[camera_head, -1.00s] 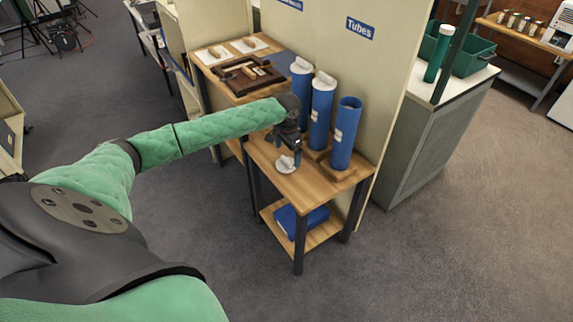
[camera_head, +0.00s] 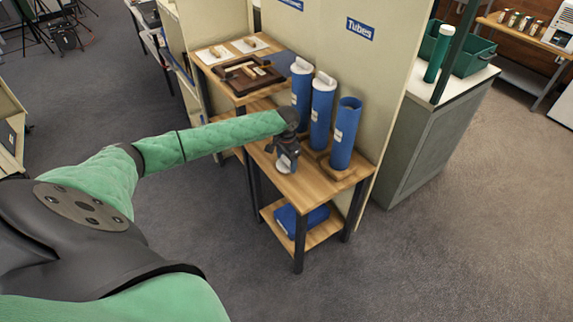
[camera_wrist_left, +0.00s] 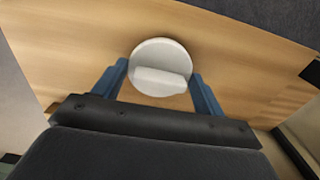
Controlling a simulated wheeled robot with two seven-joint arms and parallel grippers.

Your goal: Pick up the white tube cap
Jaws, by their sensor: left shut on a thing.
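The white tube cap (camera_wrist_left: 160,60) is a round disc with a raised grip bar, seen between the two blue fingers of my left gripper (camera_wrist_left: 159,76) in the left wrist view. I cannot tell whether the cap touches the tabletop. My right gripper is out of view.
Blue tubes stand behind the gripper: two with white caps (camera_head: 301,88) (camera_head: 322,108) and one open tube (camera_head: 345,135) at the right. A panel with a "Tubes" sign (camera_head: 360,28) rises behind them. A framed tray (camera_head: 248,75) lies on the table further left.

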